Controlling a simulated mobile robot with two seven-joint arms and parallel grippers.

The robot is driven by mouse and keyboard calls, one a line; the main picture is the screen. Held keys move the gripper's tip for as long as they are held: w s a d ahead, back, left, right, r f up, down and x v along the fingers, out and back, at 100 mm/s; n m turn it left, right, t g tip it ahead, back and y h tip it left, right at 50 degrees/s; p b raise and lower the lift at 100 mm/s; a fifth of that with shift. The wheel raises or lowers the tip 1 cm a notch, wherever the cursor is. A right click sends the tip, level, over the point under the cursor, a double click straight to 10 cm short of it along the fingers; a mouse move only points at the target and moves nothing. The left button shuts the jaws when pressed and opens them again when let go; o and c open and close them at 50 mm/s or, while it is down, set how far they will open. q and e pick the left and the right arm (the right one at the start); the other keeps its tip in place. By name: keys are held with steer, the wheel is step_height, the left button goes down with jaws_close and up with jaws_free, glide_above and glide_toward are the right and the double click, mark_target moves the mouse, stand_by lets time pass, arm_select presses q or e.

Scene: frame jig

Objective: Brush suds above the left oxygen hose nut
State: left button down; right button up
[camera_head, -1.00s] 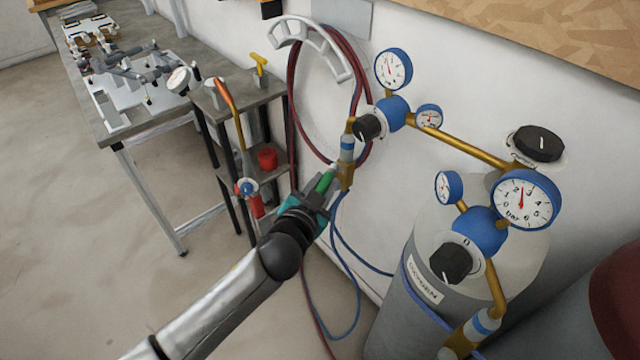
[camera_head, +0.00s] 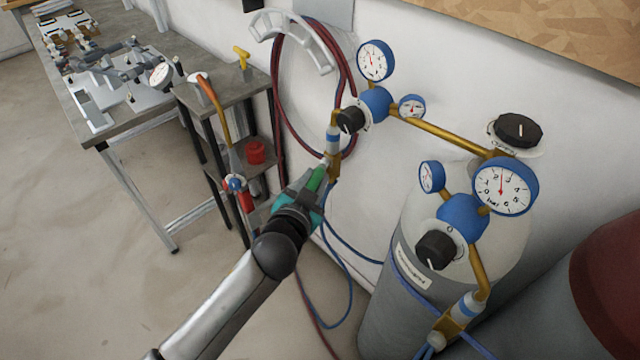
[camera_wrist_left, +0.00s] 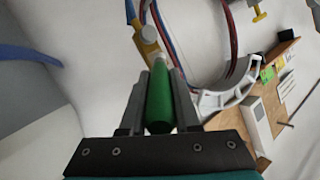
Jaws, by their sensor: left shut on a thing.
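My left gripper (camera_head: 311,190) is shut on a green-handled brush (camera_head: 317,179), which also fills the middle of the left wrist view (camera_wrist_left: 160,100). The brush points up toward the brass hose nut (camera_head: 333,168) under the left regulator (camera_head: 376,104). Its pale tip (camera_wrist_left: 156,55) appears right beside the brass fitting (camera_wrist_left: 146,36) in the wrist view; I cannot tell whether they touch. A blue-banded fitting (camera_head: 333,139) sits just above the nut. No suds can be made out. My right gripper is not in view.
The oxygen cylinder (camera_head: 382,312) with its own regulator (camera_head: 463,217) stands to the right, a dark red cylinder (camera_head: 625,270) beyond it. A small shelf stand (camera_head: 222,92) holding a torch and red pot is left. Hoses hang from a wall hook (camera_head: 290,35).

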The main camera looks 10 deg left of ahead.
arm_select(q)
steer(key=shift+w+a, duration=0.55)
steer(key=shift+a, duration=0.1)
steer(key=s+a+p, duration=0.2)
steer(key=s+a, duration=0.1)
steer(key=s, duration=0.1)
steer(key=shift+s+a, duration=0.35)
steer(key=shift+s, duration=0.05)
steer(key=shift+s+a+p, duration=0.5)
steer(key=shift+s+a, duration=0.4)
steer(key=shift+s, duration=0.25)
